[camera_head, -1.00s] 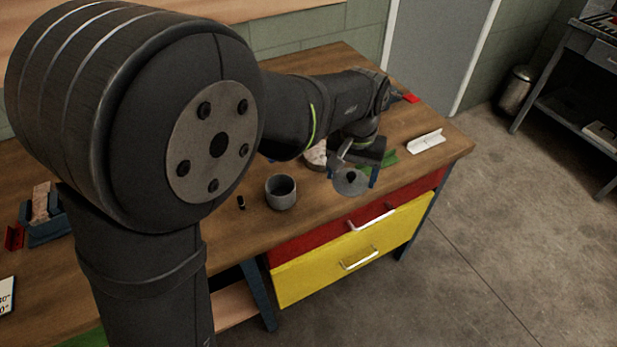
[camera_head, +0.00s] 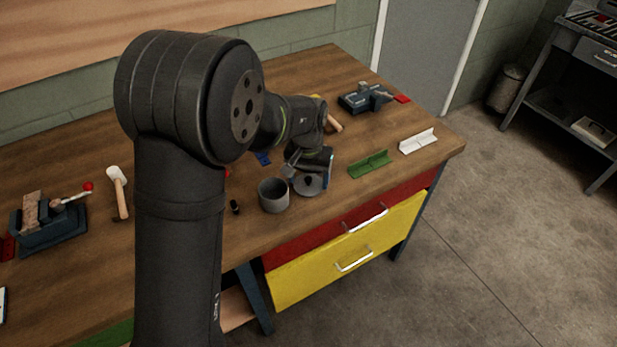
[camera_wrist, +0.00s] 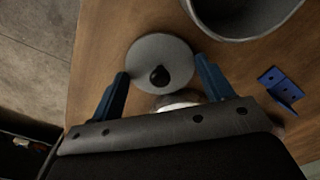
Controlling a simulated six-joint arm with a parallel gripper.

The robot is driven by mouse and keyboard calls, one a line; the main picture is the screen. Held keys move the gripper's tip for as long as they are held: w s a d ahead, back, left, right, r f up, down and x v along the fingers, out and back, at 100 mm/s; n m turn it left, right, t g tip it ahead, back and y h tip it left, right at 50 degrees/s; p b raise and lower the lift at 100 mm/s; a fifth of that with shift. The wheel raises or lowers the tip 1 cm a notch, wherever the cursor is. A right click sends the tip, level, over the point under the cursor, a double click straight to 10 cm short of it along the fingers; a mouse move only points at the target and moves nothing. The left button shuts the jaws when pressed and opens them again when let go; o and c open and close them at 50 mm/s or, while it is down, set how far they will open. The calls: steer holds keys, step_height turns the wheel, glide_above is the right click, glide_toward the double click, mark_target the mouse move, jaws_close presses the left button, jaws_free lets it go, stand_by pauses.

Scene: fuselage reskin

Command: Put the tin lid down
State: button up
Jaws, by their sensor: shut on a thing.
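The tin lid (camera_head: 314,190) is a flat grey disc with a dark knob, near the bench's front edge. It also shows in the wrist view (camera_wrist: 150,48). My gripper (camera_wrist: 162,69) is shut on the lid, with one blue finger on each side of it; in the head view my gripper (camera_head: 309,177) points down over it. I cannot tell whether the lid touches the wood. The grey tin (camera_head: 273,196) stands upright and open just left of the lid; its rim is beside the lid in the wrist view (camera_wrist: 243,38).
The wooden bench (camera_head: 345,205) has free room right of the lid, before the green angle piece (camera_head: 370,164) and white angle piece (camera_head: 417,142). A small black item (camera_head: 235,207) stands left of the tin. A blue bracket (camera_wrist: 281,88) lies near the tin.

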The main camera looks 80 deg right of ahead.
mark_target(308, 178)
steer(key=shift+f, duration=0.25)
steer(key=o, duration=1)
steer(key=shift+c, duration=0.2)
step_height(308, 178, up, 12)
steer(key=shift+f, duration=4.3)
